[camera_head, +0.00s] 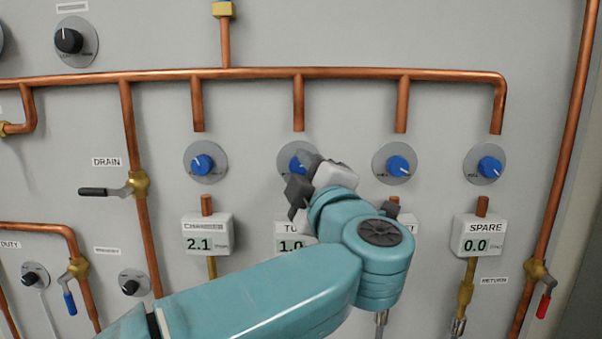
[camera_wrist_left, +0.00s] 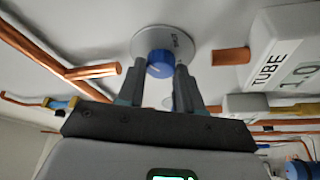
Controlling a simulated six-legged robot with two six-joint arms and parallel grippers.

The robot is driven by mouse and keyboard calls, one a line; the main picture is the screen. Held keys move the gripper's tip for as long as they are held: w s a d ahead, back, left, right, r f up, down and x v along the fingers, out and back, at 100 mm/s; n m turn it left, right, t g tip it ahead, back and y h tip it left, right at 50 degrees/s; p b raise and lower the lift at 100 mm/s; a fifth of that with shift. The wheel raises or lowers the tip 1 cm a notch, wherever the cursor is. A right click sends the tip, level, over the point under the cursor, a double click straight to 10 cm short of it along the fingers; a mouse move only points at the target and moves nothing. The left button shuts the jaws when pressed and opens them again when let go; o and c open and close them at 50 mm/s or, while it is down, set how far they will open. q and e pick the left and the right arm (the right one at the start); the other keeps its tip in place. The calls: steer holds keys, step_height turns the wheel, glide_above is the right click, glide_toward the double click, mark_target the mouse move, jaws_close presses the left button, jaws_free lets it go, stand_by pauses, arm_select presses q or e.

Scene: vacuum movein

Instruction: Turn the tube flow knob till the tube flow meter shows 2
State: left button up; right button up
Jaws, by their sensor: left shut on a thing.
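The tube flow knob (camera_head: 297,160) is blue on a round grey plate, partly hidden by my left gripper (camera_head: 305,173) in the head view. In the left wrist view the knob (camera_wrist_left: 160,64) sits between the two fingertips of my left gripper (camera_wrist_left: 160,72), which is shut on it. The tube flow meter (camera_head: 289,246) is a white box below the knob, partly covered by my arm; its display reads 1.0. The meter also shows in the left wrist view (camera_wrist_left: 290,55), labelled TUBE. My right gripper is not in view.
Other blue knobs stand in the same row: one at the left (camera_head: 202,165), one right of the gripper (camera_head: 399,167), one far right (camera_head: 489,167). The chamber meter (camera_head: 208,234) reads 2.1 and the spare meter (camera_head: 478,236) reads 0.0. Copper pipes (camera_head: 350,73) run above.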

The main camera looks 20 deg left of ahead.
arm_select(q)
steer(key=n+g, duration=0.1)
steer(key=n, duration=0.2)
steer(key=shift+r+n+h+p, duration=0.1)
steer(key=shift+n+h+p, duration=0.2)
steer(key=shift+n+p, duration=0.1)
steer(key=shift+r+n+g+h+p, duration=0.1)
steer(key=shift+n+g+h+p, duration=0.4)
steer(key=shift+n, duration=1.1)
steer(key=o, duration=1)
steer(key=shift+w, duration=0.15)
steer(key=shift+o, duration=0.2)
